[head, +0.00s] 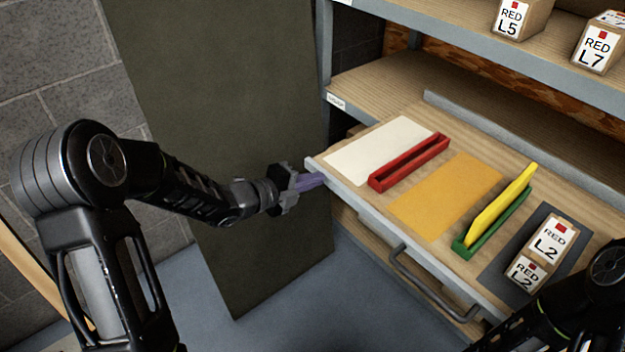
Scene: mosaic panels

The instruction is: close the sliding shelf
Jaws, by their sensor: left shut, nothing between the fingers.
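The sliding shelf (360,205) is pulled out from the rack. It has a wooden top, a grey metal front edge and a grey bar handle (425,285) on its front. My left gripper (318,180) is shut and empty, with its purple fingertips at the left front corner of the shelf. I cannot tell whether they touch it. My right arm (590,310) shows at the lower right, in front of the shelf's right end. Its gripper is not in view.
On the shelf are a red tray (409,163), a green holder (490,232) with a yellow plate (500,205), and boxes labelled L2 (553,240). A dark green panel (225,120) stands left of the rack. Boxes L5 (520,18) and L7 (598,48) sit on the upper shelf.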

